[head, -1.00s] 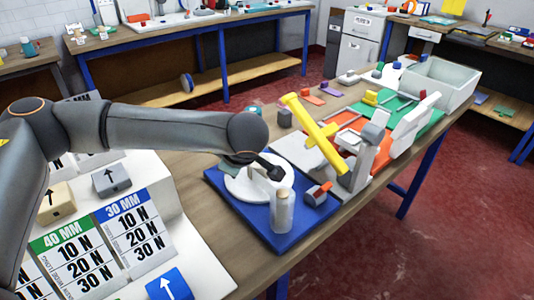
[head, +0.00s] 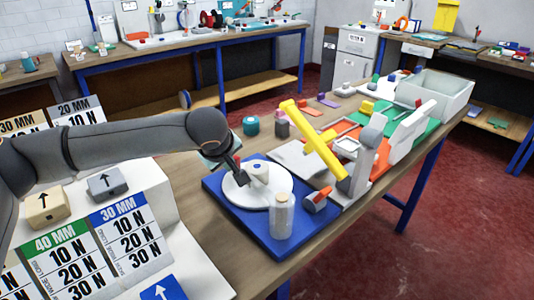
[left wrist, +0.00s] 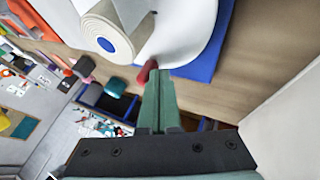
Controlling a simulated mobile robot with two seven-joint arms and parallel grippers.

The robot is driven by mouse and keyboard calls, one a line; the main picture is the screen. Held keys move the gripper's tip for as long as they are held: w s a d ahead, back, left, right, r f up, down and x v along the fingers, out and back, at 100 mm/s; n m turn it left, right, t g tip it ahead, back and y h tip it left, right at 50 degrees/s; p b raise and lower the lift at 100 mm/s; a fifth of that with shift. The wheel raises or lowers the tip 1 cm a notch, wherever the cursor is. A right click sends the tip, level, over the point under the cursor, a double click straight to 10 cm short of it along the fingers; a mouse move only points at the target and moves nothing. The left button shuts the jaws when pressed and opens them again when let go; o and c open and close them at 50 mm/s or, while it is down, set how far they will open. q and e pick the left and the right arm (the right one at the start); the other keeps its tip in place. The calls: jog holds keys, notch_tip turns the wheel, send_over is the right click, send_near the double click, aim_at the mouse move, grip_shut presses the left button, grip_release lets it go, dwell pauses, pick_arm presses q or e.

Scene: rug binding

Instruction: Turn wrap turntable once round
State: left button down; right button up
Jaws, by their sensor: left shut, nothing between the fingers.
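The wrap turntable is a round white disc (head: 277,198) on a blue base (head: 246,228); in the left wrist view the disc (left wrist: 190,35) fills the top. My right gripper is out of view.
A yellow bar (head: 312,140) on a grey stand (head: 361,168) rises to the right. A white board with label cards (head: 122,229) lies left. A teal roll (head: 251,126) stands behind.

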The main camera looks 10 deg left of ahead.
aim_at(238, 156)
pick_arm(q)
jog(key=shift+w+m+h, duration=0.5)
jog(key=shift+m+h, duration=0.05)
jog(key=shift+m, duration=0.3)
jog(key=shift+w+m+h, duration=0.5)
jog(key=shift+m+h, duration=0.05)
jog(key=shift+m, duration=0.3)
jog(key=shift+w+d, duration=0.3)
jog(key=shift+w, duration=0.25)
jog(key=shift+w+d+b, duration=0.15)
jog(key=shift+w+b, duration=0.15)
jog(key=shift+b, duration=0.05)
jog(key=v, duration=1.2)
jog(key=shift+s+r+p, duration=0.15)
jog(key=shift+s+p, duration=0.15)
jog(key=shift+p, duration=0.05)
